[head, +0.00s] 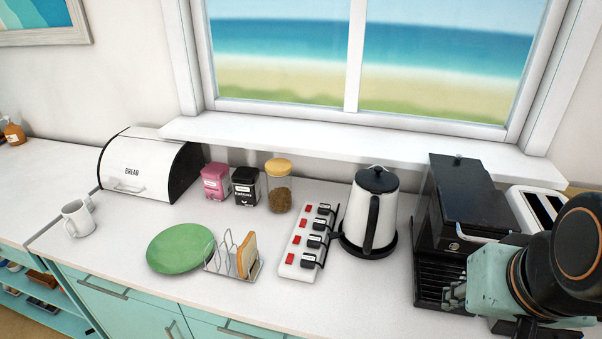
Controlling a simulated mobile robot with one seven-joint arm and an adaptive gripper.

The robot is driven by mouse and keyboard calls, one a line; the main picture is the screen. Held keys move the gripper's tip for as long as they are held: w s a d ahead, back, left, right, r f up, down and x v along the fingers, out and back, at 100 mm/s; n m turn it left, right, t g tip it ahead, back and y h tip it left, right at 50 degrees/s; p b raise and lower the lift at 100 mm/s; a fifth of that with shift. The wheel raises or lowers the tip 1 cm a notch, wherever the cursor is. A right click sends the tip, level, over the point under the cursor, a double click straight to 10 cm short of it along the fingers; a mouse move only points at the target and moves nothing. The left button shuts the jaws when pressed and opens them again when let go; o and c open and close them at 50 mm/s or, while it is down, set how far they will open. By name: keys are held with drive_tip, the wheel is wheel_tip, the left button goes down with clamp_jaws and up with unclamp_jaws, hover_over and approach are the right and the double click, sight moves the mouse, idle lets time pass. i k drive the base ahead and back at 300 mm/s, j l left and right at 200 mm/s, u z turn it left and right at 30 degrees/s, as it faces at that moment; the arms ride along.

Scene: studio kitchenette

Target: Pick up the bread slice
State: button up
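The bread slice (247,255) stands upright in the right end of a wire toast rack (222,266) on the white counter. Its golden-brown crust faces up and its lower part is behind the rack's wires. My gripper (453,295) is at the lower right of the head view, in front of the black coffee machine and well to the right of the slice. Its fingers are small and dark against the machine, so whether they are open or shut does not show.
A green plate (180,248) lies left of the rack. A white power strip (301,250) with several plugs lies right of it, then a kettle (373,215) and the coffee machine (465,200). Canisters, a jar and a bread box (150,165) stand behind. Bare counter lies in front of the kettle.

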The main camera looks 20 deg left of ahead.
sight(243, 252)
drive_tip(key=u, duration=1.35)
drive_tip(key=l+z, duration=0.1)
drive_tip(key=z, duration=1.95)
drive_tip(key=i+l+u, duration=0.1)
drive_tip(key=l+u, duration=0.2)
drive_tip(key=l, duration=0.2)
drive_tip(key=u, duration=2.05)
drive_tip(key=i+j, duration=0.05)
drive_tip(key=j, duration=0.05)
